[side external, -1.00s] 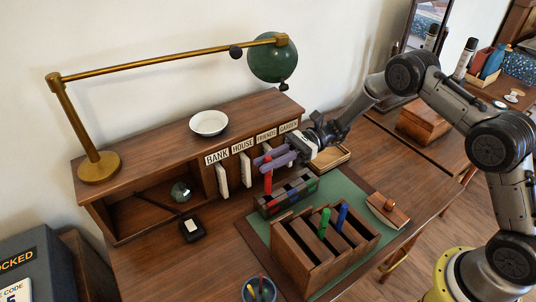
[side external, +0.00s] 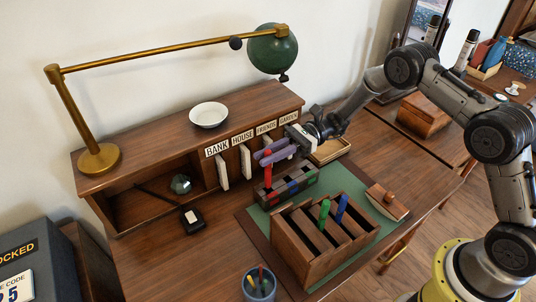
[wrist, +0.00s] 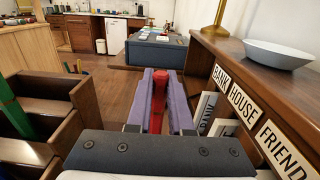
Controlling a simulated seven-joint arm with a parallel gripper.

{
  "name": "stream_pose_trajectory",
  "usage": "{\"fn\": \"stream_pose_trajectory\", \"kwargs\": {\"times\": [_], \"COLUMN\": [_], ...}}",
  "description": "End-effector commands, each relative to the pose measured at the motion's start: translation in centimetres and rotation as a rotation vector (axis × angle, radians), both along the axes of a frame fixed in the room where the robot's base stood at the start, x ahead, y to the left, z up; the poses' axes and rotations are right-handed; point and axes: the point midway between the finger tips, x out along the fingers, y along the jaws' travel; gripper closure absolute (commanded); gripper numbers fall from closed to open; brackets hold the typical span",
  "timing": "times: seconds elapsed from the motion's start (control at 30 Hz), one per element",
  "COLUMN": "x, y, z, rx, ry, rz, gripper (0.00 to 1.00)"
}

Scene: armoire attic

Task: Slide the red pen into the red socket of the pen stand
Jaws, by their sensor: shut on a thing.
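My gripper (side external: 276,152) has purple fingers and is shut on the red pen (side external: 268,170). The pen is upright, its lower part below the fingers, over the left end of the pen stand (side external: 298,189). The stand is a dark block with red, blue and green marks. I cannot tell whether the pen's tip is inside the red socket or only above it. In the wrist view the red pen (wrist: 157,112) shows between the two purple fingers; the stand is hidden there.
A wooden slotted box (side external: 298,262) holding a green pen (side external: 324,211) and a blue pen (side external: 342,207) stands close in front of the stand. Behind is the letter rack (side external: 217,171) with labelled slots. A wooden blotter (side external: 388,203) lies at right; a pencil cup (side external: 259,286) stands in front.

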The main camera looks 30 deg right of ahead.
Motion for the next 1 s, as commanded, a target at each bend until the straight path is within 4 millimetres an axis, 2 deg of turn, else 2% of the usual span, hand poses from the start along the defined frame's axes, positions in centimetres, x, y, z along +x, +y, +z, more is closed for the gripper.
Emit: {"fn": "stream_pose_trajectory", "kwargs": {"times": [0.57,1.0], "x": [0.0,0.02], "y": [0.0,-0.01], "z": [0.0,-0.9], "rx": [0.0,0.0], "ry": [0.0,0.0], "rz": [0.0,0.0], "gripper": [1.0,1.0]}}
